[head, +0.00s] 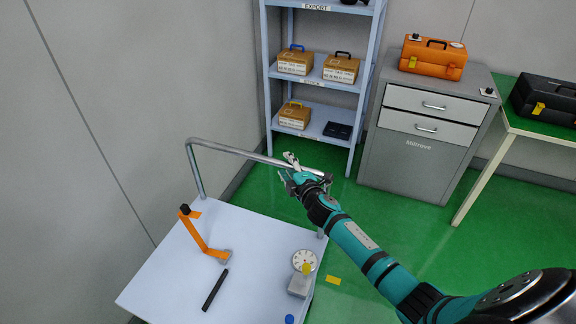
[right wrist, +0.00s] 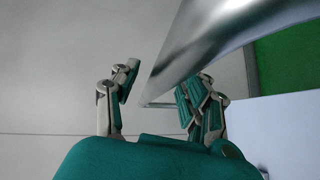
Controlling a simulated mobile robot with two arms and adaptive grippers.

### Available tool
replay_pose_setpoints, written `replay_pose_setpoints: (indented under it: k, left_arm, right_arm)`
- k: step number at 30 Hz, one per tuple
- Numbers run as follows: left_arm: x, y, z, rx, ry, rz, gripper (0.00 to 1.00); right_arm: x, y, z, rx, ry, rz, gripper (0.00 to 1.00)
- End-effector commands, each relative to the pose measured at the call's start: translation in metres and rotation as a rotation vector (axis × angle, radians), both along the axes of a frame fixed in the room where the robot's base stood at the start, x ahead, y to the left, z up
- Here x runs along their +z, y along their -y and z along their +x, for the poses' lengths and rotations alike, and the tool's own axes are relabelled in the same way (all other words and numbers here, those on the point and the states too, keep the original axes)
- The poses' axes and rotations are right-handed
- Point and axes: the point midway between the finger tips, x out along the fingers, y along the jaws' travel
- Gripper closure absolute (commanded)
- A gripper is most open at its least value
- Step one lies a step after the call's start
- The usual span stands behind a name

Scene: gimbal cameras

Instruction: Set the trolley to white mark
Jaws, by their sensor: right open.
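The trolley (head: 180,268) has a pale flat top and stands at the lower left in the head view. Its grey metal handle (head: 232,150) rises along the far side. My right gripper (head: 290,165) is open at the right part of the handle. In the right wrist view the handle bar (right wrist: 210,35) runs close up between the spread fingers of the gripper (right wrist: 160,88); whether they touch it I cannot tell. I see no white mark on the floor. My left gripper is not in view.
On the trolley are an orange bracket (head: 205,245), a black rod (head: 215,289) and a dial gauge (head: 304,261). A yellow patch (head: 333,280) lies on the green floor. A shelf rack (head: 315,80), a grey cabinet (head: 415,165) and a table (head: 540,130) stand behind. A wall is at left.

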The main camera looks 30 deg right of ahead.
Motion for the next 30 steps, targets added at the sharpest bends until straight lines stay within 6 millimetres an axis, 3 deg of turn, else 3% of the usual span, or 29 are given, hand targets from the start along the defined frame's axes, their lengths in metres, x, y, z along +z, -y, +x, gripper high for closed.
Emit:
replay_pose_setpoints:
  k: [10,20,30]
  left_arm:
    - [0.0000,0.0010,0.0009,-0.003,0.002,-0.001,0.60]
    - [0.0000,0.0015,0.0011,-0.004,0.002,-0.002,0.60]
    - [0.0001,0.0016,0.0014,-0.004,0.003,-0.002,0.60]
  right_arm:
    - [-0.0006,0.0000,0.0031,0.000,0.000,0.000,0.56]
    - [-0.0004,0.0001,0.0031,0.000,0.000,0.000,0.99]
    - [-0.0001,0.0003,0.0031,0.000,0.000,0.001,1.00]
